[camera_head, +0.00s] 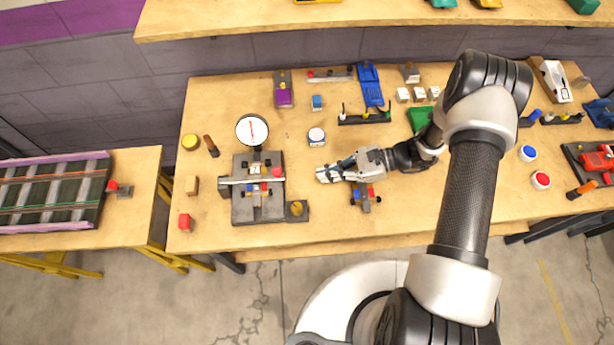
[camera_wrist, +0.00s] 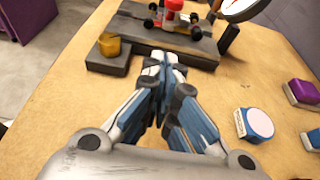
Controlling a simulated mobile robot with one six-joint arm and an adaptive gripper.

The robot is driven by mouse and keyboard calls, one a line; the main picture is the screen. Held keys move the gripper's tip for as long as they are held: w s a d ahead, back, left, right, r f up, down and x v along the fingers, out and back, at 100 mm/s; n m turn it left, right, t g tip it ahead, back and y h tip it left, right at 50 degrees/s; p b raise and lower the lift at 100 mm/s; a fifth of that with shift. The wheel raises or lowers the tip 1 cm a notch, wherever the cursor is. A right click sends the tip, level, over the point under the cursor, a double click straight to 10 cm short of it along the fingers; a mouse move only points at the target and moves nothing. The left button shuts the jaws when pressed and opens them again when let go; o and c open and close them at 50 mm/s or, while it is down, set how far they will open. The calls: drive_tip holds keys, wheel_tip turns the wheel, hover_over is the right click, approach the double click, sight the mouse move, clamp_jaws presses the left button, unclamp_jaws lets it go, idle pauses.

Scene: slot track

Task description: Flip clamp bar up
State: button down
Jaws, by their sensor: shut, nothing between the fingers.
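The grey slotted fixture (camera_head: 240,212) stands on the table left of my gripper, with a small red, white and blue car (camera_head: 255,190) on it. A pale bar, apparently the clamp bar (camera_head: 232,181), lies flat across the fixture, over the car. In the wrist view the fixture (camera_wrist: 140,27) is at the top, with the car (camera_wrist: 172,20) on it; the clamp bar is not clear there. My gripper (camera_head: 320,176) is to the right of the fixture, apart from it. Its fingers are shut and empty; they also show in the wrist view (camera_wrist: 163,62).
A brass knob on a dark block (camera_head: 297,209) adjoins the fixture's lower right; it also shows in the wrist view (camera_wrist: 110,45). A round dial (camera_head: 252,130) stands behind the fixture. A white-topped round item (camera_head: 317,136) is behind my gripper. Another small car (camera_head: 364,196) sits below it.

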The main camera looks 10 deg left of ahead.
sight(282, 185)
drive_tip(key=b+x, duration=0.1)
drive_tip(key=x, duration=0.8)
drive_tip(key=shift+s+a+f, duration=0.1)
drive_tip(key=shift+s+a, duration=0.05)
drive_tip(key=shift+a, duration=0.05)
